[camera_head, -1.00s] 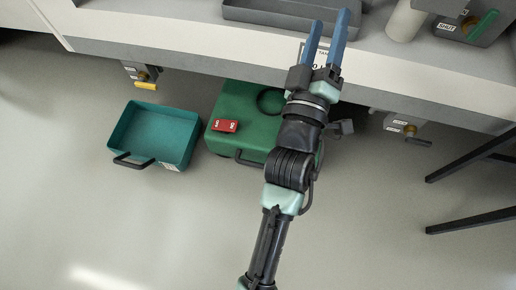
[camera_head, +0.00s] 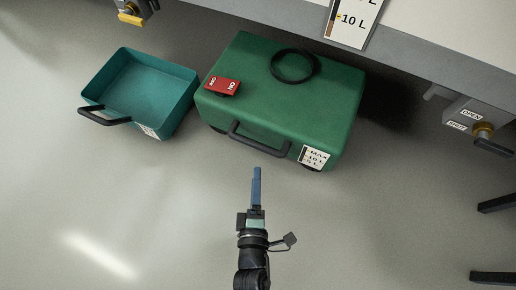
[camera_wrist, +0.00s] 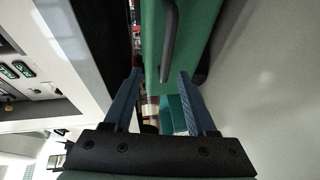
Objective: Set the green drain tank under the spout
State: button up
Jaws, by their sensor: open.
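The green drain tank (camera_head: 330,112) sits on the floor by the vehicle's side, with a round black ring on its top, a red label, a front handle (camera_head: 258,143) and a level sticker. My gripper (camera_head: 257,170) is open in front of the tank, apart from the handle. The wrist view shows the tank (camera_wrist: 198,35) and its dark handle (camera_wrist: 170,42) ahead of the parted blue fingers (camera_wrist: 159,75). A grey outlet stub (camera_head: 436,91) by the right valve, perhaps the spout, lies right of the tank.
An open teal bin (camera_head: 150,90) with a black handle stands left of the tank. A valve with a yellow knob (camera_head: 131,16) is above it. A labelled valve (camera_head: 484,130) and dark legs (camera_head: 496,202) are at the right. The front floor is clear.

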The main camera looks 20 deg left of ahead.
aim_at(256, 145)
jog(key=b+x, duration=0.2)
jog(key=x, duration=0.2)
jog(key=f+b+x, duration=0.1)
jog(key=b+x, duration=0.1)
jog(key=x, duration=0.2)
jog(key=b+x, duration=0.2)
jog(key=x, duration=0.2)
jog(key=shift+a+f, duration=0.25)
jog(key=shift+a, duration=0.15)
grip_shut()
dwell(0.9)
